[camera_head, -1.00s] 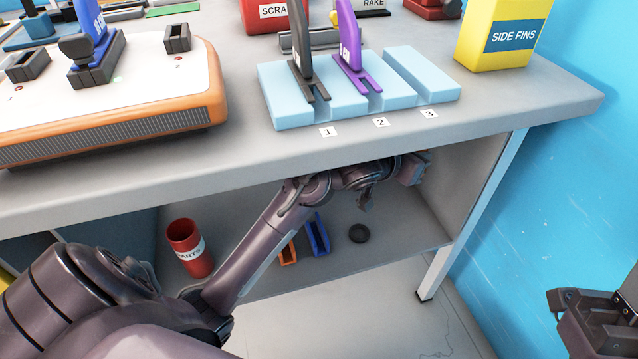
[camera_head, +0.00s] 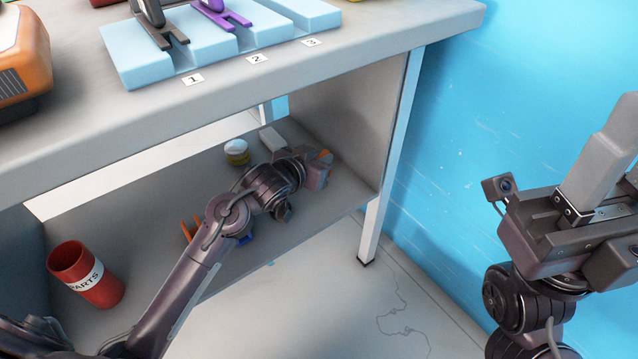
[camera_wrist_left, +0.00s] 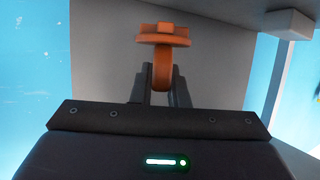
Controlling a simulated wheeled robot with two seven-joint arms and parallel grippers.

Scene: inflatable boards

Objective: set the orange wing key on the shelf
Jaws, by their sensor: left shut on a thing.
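The orange wing key (camera_wrist_left: 163,38) is held upright between the two dark fingers of my left gripper (camera_wrist_left: 162,88) in the left wrist view, its wide head beyond the fingertips. In the head view my left gripper (camera_head: 318,166) is under the bench top, near the right side panel, and only a bit of the orange key (camera_head: 324,154) shows there. The shelf (camera_head: 145,205) is the grey lower board under the bench. The key appears to be above it; the gap is hard to judge. My right gripper (camera_head: 612,185) is at the right edge, partly cut off, away from the bench.
On the shelf are a red PARTS cup (camera_head: 85,276), a white-lidded jar (camera_head: 236,152), a white block (camera_head: 271,138), and orange (camera_head: 190,230) and blue (camera_head: 246,238) items partly behind my arm. The bench top overhangs the shelf. A side panel (camera_head: 345,110) closes its right end.

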